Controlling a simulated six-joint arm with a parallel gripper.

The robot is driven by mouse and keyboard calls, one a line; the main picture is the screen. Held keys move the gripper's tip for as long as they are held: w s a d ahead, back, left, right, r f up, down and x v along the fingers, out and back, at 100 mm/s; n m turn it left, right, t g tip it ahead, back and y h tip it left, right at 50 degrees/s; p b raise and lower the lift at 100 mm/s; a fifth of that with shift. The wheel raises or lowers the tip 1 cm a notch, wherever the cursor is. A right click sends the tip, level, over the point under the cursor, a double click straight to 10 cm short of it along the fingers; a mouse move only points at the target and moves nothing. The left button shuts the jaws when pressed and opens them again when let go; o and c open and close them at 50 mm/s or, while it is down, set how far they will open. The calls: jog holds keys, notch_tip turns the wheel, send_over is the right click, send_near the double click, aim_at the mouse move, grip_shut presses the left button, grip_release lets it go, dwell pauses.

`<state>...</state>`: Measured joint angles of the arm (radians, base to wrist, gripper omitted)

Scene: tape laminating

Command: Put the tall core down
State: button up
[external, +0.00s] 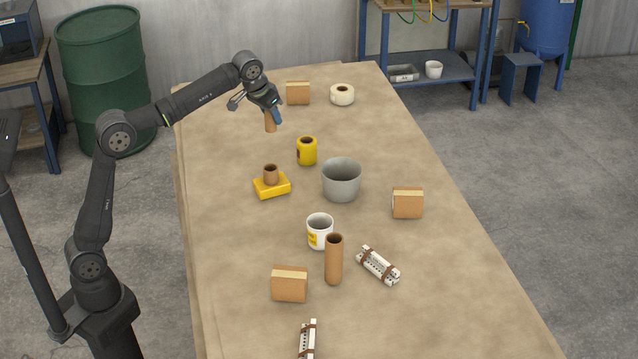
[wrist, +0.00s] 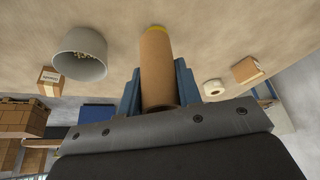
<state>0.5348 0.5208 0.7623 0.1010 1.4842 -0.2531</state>
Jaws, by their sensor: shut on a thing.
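My gripper (external: 276,108) is shut on a brown cardboard core, the tall core (external: 270,123), and holds it above the table's far left part. In the wrist view the core (wrist: 157,68) lies between the blue fingers (wrist: 157,92) and extends away from them; the gripper hides part of it in the external view. A similar brown tube (external: 334,262) stands upright near the front. A short brown core (external: 271,174) stands on a yellow square base (external: 272,187).
A yellow jar (external: 307,152), grey pot (external: 341,182) and white cup (external: 320,233) stand mid-table. Cardboard blocks (external: 408,203) (external: 290,285) (external: 298,93), a cream roll (external: 342,95) and white strapped bundles (external: 378,266) (external: 308,340) lie around. The table's left side is mostly clear.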

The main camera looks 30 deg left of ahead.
jog(key=s+d+m+h, duration=0.1)
jog(key=s+d+m, duration=0.1)
jog(key=s+d, duration=0.85)
jog(key=s+d+m+h, duration=0.15)
jog(key=s+d, duration=0.55)
jog(key=d, duration=0.7)
jog(key=shift+m+y, duration=0.35)
jog(key=shift+y, duration=0.1)
jog(key=f, duration=0.5)
jog(key=shift+s+d, duration=0.25)
jog(key=shift+d, duration=0.05)
jog(key=shift+f, duration=0.25)
send_near(333, 207)
jog(key=shift+w+d+r, duration=0.4)
jog(key=shift+w+d, duration=0.2)
jog(key=shift+w, duration=0.05)
jog(key=shift+w+f, duration=0.1)
jog(key=shift+f, duration=1.95)
jog(key=shift+f, duration=0.15)
